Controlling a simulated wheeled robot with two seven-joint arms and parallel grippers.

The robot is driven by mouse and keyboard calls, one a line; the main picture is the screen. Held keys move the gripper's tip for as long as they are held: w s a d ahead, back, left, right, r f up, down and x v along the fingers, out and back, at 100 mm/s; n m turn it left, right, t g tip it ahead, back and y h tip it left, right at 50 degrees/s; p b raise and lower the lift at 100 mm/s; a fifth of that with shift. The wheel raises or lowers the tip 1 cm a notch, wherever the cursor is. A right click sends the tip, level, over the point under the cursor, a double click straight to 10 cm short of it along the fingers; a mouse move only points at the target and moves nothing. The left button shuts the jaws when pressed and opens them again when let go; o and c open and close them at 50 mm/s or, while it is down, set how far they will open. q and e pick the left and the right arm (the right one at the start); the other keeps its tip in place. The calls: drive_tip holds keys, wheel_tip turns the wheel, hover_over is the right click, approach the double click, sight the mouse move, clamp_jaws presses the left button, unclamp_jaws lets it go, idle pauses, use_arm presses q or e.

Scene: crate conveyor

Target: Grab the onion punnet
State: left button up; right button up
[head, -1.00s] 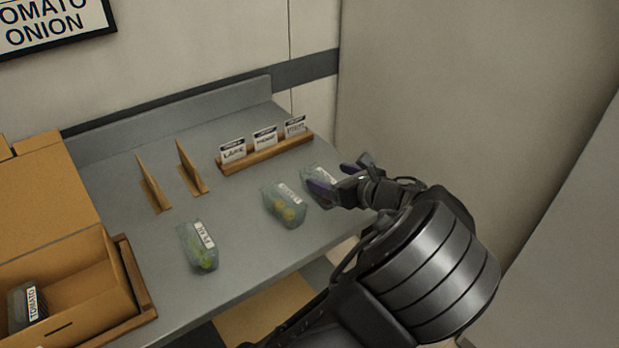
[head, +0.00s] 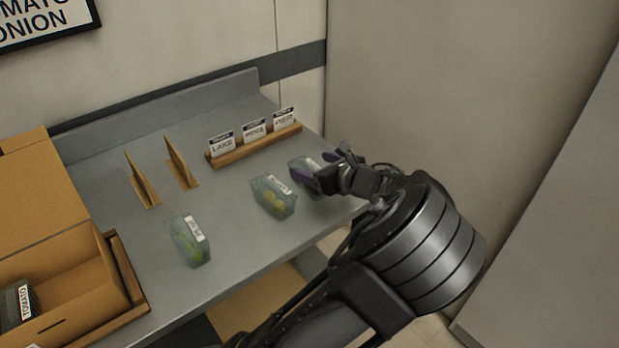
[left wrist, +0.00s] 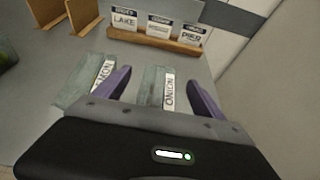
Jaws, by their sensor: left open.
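The onion punnet (head: 297,164) is a clear tub with a white label, on the grey counter near its right end. In the left wrist view its ONION label reads clearly, and the punnet (left wrist: 150,87) lies between the two purple fingers. My left gripper (head: 317,167) is open at the punnet, one finger on each side; whether either finger touches it I cannot tell. The gripper also shows in the left wrist view (left wrist: 158,77). The fingers and wrist hide part of the punnet in the head view. My right gripper is not in view.
A lemon punnet (head: 273,198) sits close to the left of the onion punnet. A punnet with green contents (head: 190,242) lies farther left. A wooden holder with cards (head: 254,147) and two upright brown dividers (head: 181,163) stand behind.

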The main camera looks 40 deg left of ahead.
sight(308, 163)
use_arm(q)
drive_tip(key=x, duration=0.4)
drive_tip(key=shift+w+a+f, duration=0.1)
drive_tip(key=shift+a+f, duration=0.1)
drive_tip(key=shift+c, duration=0.6)
drive_tip(key=c, duration=1.4)
